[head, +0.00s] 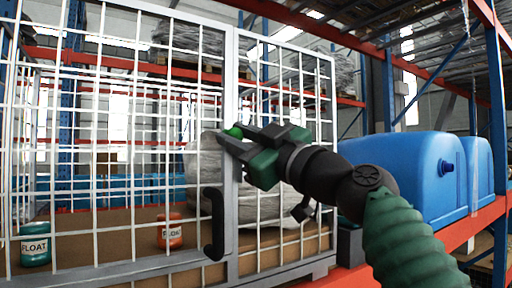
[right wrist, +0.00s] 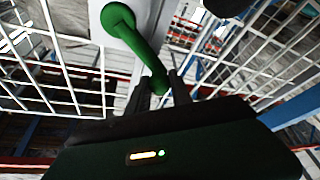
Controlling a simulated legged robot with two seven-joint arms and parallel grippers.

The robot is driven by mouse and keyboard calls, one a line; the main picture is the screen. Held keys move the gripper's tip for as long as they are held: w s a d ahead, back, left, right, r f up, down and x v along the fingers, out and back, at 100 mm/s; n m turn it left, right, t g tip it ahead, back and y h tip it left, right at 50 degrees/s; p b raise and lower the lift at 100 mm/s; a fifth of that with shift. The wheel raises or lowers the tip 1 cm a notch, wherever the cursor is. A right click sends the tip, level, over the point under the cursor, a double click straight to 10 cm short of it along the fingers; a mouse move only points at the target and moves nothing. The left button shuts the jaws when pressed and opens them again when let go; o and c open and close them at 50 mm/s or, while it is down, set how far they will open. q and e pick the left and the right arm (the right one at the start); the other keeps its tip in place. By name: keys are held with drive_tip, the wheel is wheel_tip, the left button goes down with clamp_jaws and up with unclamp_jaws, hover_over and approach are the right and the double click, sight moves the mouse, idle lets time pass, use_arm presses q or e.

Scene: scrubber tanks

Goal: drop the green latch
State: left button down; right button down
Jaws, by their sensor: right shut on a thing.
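The green latch (right wrist: 142,45) is a curved green handle on the pale upright post of a white mesh cage door. In the head view only a small green end (head: 235,132) shows beside my right gripper (head: 238,143). In the right wrist view my right gripper (right wrist: 163,92) is shut on the lower end of the latch. The latch's round pivot is at the top of that view, and its arm slopes down to the right into the fingers. In the head view the gripper hides most of the latch. My left gripper is not in view.
The mesh cage door (head: 110,150) has a black handle (head: 214,225) below the latch. Behind the mesh are a green FLOAT container (head: 35,245), an orange one (head: 170,232) and a grey wrapped bundle (head: 205,175). Blue tanks (head: 405,165) stand on the rack at right.

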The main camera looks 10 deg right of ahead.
drive_tip(key=n, duration=0.1)
drive_tip(key=f+n+b, duration=0.1)
drive_tip(key=shift+a+f+n+g+y, duration=0.3)
drive_tip(key=shift+g, duration=0.1)
drive_tip(key=shift+s+a+f+n+g, duration=0.15)
drive_tip(key=shift+f+n+g, duration=0.1)
drive_tip(key=shift+n, duration=0.3)
drive_tip(key=shift+a+f+n+g, duration=0.15)
drive_tip(key=shift+f+n+g, duration=0.1)
drive_tip(key=shift+n, duration=0.3)
drive_tip(key=n, duration=0.1)
drive_tip(key=f+n+g, duration=0.1)
drive_tip(key=shift+s+a+f+n+y, duration=0.1)
drive_tip(key=shift+a+f+n+y, duration=0.1)
drive_tip(key=shift+a+n+y, duration=0.15)
drive_tip(key=shift+f+n+g, duration=0.5)
drive_tip(key=shift+f+n, duration=0.25)
drive_tip(key=shift+n, duration=0.5)
drive_tip(key=shift+f, duration=0.1)
